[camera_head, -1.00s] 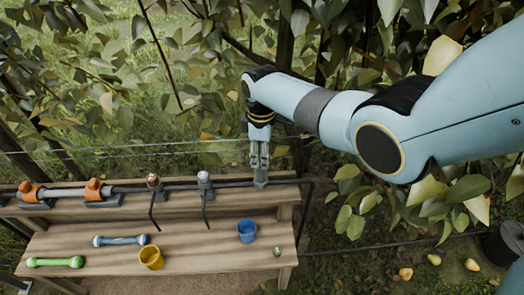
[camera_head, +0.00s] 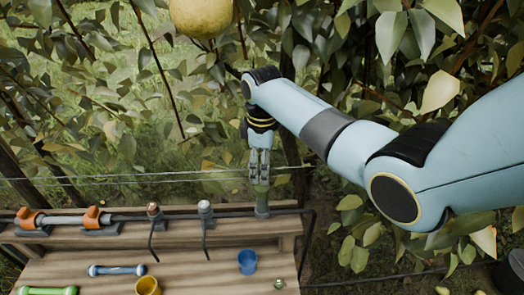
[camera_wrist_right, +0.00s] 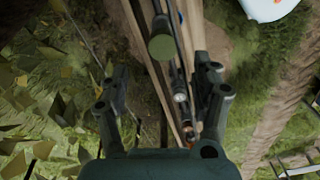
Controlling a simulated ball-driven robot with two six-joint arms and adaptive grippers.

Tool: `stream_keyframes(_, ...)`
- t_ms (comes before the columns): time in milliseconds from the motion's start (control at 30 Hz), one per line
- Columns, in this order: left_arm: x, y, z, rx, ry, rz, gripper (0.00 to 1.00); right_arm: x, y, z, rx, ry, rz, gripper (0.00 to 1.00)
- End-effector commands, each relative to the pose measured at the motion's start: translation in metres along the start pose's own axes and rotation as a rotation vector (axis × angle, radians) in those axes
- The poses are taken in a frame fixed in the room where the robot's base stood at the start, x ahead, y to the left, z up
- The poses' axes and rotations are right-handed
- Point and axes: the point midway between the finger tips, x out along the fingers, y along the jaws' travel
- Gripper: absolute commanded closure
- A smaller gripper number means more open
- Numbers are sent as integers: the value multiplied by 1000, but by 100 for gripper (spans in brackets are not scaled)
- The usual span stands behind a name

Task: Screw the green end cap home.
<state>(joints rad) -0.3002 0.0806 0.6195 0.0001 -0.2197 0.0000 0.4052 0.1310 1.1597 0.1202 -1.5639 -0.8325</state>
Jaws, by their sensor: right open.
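The green end cap (camera_head: 262,188) sits on top of a short grey upright pipe stub (camera_head: 262,206) at the right end of the bench's back ledge. In the right wrist view the cap (camera_wrist_right: 162,46) shows as a round green disc, ahead of my fingers. My right gripper (camera_head: 259,178) points down just above the cap. Its fingers look slim and close together in the head view, but the wrist view shows them (camera_wrist_right: 160,78) spread apart with nothing between them. Whether the cap is fully seated cannot be told. My left gripper is not in view.
A dark pipe runs along the ledge with orange valves (camera_head: 92,218) and upright fittings (camera_head: 205,209). A yellow pear (camera_head: 201,15) hangs above.

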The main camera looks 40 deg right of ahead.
Motion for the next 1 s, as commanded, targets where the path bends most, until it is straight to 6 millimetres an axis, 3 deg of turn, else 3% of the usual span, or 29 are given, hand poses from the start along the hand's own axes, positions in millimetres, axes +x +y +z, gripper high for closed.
stream_keyframes(200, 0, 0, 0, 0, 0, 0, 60, -40, 0, -1, 0, 2, 1, 35)
stream_keyframes(367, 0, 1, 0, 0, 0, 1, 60, -52, 0, 0, 25, 1, 0, 36)
stream_keyframes(467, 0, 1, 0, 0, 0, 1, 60, -54, 2, 0, 156, 0, 9, 36)
stream_keyframes(567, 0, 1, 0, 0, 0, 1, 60, -59, 10, 0, 415, 7, 58, 36)
stream_keyframes(700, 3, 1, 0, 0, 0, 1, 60, -61, 15, -4, 893, 53, 143, 36)
stream_keyframes(900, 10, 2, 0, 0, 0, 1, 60, -55, 3, -6, 1491, 166, 224, 36)
stream_keyframes(1000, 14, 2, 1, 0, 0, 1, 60, -48, -8, -7, 1683, 216, 242, 36)
